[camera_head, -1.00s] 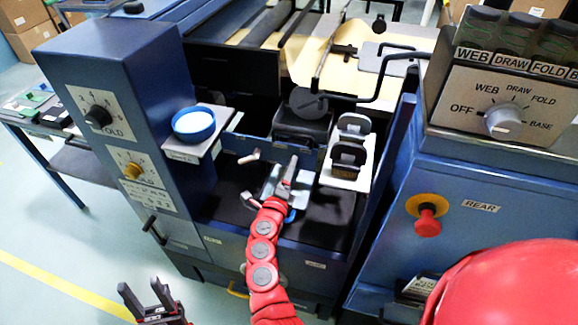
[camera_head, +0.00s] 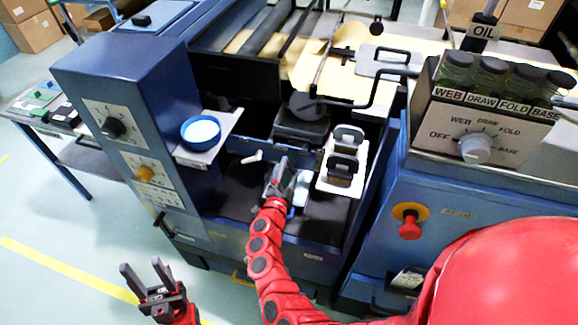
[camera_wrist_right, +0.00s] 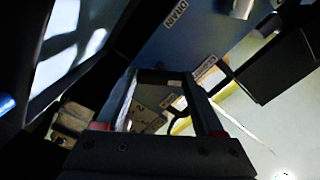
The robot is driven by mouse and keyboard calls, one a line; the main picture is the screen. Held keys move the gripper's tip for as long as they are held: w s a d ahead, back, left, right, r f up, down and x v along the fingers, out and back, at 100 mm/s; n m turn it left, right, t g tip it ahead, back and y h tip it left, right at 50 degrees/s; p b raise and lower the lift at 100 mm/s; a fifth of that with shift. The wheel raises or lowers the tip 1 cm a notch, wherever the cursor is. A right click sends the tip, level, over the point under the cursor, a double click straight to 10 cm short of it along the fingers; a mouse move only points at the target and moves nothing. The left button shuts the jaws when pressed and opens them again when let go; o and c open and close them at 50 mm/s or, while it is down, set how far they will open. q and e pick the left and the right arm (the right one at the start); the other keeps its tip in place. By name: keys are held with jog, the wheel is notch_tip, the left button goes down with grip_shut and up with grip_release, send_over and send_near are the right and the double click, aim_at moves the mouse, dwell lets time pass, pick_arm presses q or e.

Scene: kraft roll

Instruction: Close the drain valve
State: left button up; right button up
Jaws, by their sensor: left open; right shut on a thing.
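My right gripper (camera_head: 280,178) is inside the machine's open bay, above the dark floor and beside a pale tray-like piece (camera_head: 301,188). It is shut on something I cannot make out. Its two dark fingers (camera_wrist_right: 165,95) show in the right wrist view. A DRAIN label (camera_wrist_right: 176,14) is on a blue panel there. A small white lever (camera_head: 252,157) sticks out from the blue crossbar, left of my right gripper. I cannot tell whether it is the drain valve. My left gripper (camera_head: 150,280) is open and empty over the floor at the lower left.
A blue-rimmed dish (camera_head: 201,131) stands on a shelf left of the bay. A white holder (camera_head: 330,183) with dark-handled pieces is right of my right gripper. A red button (camera_head: 410,227) is on the right cabinet.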

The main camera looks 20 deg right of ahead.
jog(key=shift+n+p, duration=0.75)
jog(key=shift+n, duration=0.35)
jog(key=o, duration=1.4)
jog(key=shift+s+a, duration=0.1)
jog(key=shift+b+v, duration=1.7)
jog(key=shift+v, duration=6.9)
